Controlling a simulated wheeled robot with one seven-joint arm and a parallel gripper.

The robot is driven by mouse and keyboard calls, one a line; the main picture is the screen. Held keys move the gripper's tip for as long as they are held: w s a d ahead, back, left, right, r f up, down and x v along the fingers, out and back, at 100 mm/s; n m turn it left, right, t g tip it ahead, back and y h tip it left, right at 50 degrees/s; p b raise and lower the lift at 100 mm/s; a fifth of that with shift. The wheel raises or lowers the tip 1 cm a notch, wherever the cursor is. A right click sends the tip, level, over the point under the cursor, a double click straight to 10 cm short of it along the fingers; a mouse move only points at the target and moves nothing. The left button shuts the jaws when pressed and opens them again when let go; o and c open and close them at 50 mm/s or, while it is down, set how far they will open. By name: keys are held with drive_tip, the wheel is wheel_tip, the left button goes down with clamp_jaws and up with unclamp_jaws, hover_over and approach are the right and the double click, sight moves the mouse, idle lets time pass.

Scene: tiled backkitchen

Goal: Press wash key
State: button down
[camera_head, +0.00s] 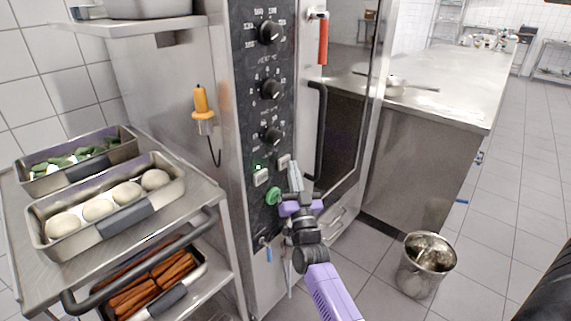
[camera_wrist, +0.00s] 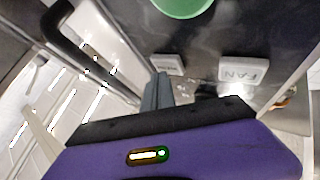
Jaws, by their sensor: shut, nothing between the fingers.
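The oven's control panel (camera_head: 250,110) carries two white keys below its knobs. The left key (camera_head: 261,177) has a lit green light above it; it is the key marked FAN (camera_wrist: 243,70) in the wrist view. The other key (camera_head: 284,162) also shows in the wrist view (camera_wrist: 168,64), its label too small to read surely. My gripper (camera_head: 294,178) is shut and empty, its fingertips (camera_wrist: 160,80) close to this second key. I cannot tell whether they touch it. A round green button (camera_head: 272,196) sits below the keys.
The oven door's dark handle (camera_head: 319,130) stands out just right of the panel. A cart with trays of dough (camera_head: 110,200) is at the left. A steel bucket (camera_head: 426,265) stands on the floor at the right, before a steel counter (camera_head: 440,85).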

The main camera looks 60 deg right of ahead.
drive_tip(key=shift+w+d, duration=0.1)
drive_tip(key=shift+w, duration=0.3)
idle(0.5)
drive_tip(key=shift+s, duration=0.1)
drive_tip(key=shift+s+a, duration=0.2)
drive_tip(key=shift+s, duration=0.55)
drive_tip(key=shift+s+a, duration=0.2)
drive_tip(key=shift+s, duration=0.6)
drive_tip(key=shift+s+a, duration=0.2)
drive_tip(key=shift+s, duration=0.65)
drive_tip(key=shift+s+a, duration=0.2)
drive_tip(key=shift+s, duration=0.6)
drive_tip(key=shift+w, duration=0.1)
